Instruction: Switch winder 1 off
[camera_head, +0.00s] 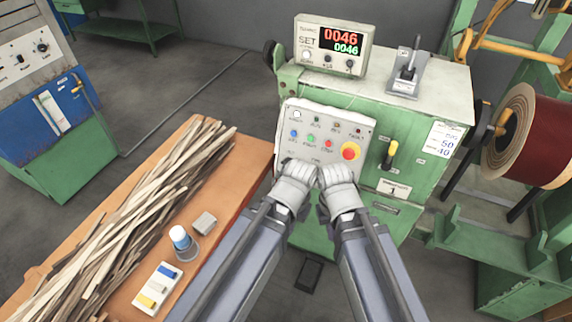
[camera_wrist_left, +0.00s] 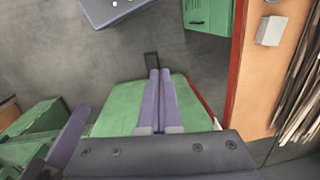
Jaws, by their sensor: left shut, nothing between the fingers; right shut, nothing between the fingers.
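Green winder (camera_head: 428,100) stands ahead, with a small plate (camera_head: 393,188) low on its front that seems to carry a 1. A yellow-tipped black lever switch (camera_head: 390,154) is on the front, right of the panel. My left gripper (camera_head: 296,171) and right gripper (camera_head: 338,173) are shut side by side at the panel's lower edge; contact is unclear. The left fingers (camera_wrist_left: 160,75) show in the left wrist view.
An orange bench (camera_head: 228,165) at left holds long strips (camera_head: 125,205), a blue-capped jar (camera_head: 181,240) and a small block (camera_head: 204,222). A lever unit (camera_head: 407,73) stands on the winder. A dark red coil (camera_head: 530,135) is at right. A pedal (camera_head: 309,275) lies on the floor.

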